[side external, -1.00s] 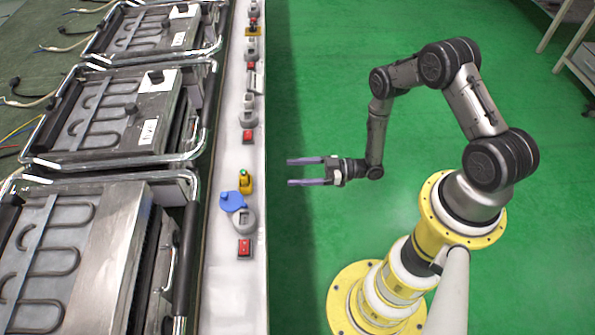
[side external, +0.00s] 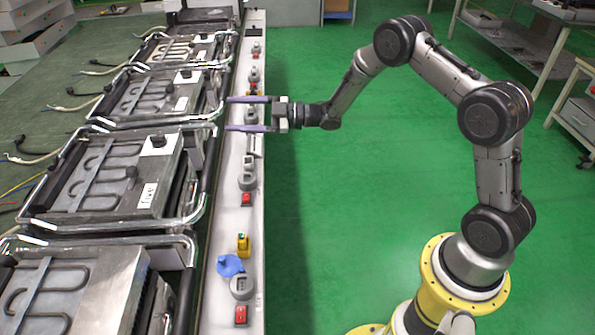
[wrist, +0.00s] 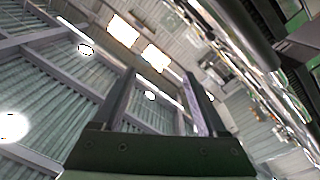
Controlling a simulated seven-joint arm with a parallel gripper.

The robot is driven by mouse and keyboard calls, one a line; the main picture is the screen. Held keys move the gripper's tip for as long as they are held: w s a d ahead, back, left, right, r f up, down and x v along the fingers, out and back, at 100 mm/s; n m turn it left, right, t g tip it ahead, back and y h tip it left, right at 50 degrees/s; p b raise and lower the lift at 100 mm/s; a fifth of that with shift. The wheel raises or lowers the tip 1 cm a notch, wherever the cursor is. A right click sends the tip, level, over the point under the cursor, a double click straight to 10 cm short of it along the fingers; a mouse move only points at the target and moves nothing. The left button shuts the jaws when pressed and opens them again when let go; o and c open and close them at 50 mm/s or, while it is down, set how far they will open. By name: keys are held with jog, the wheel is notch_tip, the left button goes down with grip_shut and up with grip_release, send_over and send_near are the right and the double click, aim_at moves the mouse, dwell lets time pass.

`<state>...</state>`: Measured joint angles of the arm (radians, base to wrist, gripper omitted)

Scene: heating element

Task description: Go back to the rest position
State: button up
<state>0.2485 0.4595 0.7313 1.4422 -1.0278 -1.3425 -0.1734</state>
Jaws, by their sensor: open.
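My gripper (side external: 247,114) is open and empty in the side external view. Its two long purple-grey fingers point left, level, with a clear gap between them. In the picture the fingertips overlap the white control rail and the edge of one heating unit; I cannot tell their height above it. In the wrist view my gripper (wrist: 165,85) shows both fingers apart with nothing between them.
A row of heating elements (side external: 105,180) with chrome handles runs along the left. The white rail (side external: 235,205) beside them carries red buttons, a yellow switch (side external: 243,244) and a blue part (side external: 230,265). The green floor (side external: 370,220) is open. Tables (side external: 515,50) stand at the back right.

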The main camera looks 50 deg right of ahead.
notch_tip(320, 180, up, 20)
jog(key=s+r+m+t+h, duration=0.1)
jog(key=s+m+t+h, duration=0.15)
jog(key=h, duration=0.25)
jog(key=s+d+r+m+h, duration=0.2)
jog(key=s+r+m+h, duration=0.15)
jog(key=s, duration=0.35)
jog(key=s+d+r+m+h, duration=0.2)
jog(key=s+r+m+h, duration=0.15)
jog(key=s, duration=0.35)
jog(key=s+f+m+g, duration=0.3)
jog(key=s+f+g, duration=0.2)
jog(key=s+f, duration=0.4)
jog(key=s+f+m+g, duration=0.3)
jog(key=s+f, duration=0.6)
jog(key=s, duration=0.7)
jog(key=g, duration=0.2)
jog(key=shift+d+f+g, duration=0.15)
jog(key=shift+f+g, duration=0.2)
jog(key=shift+s, duration=0.1)
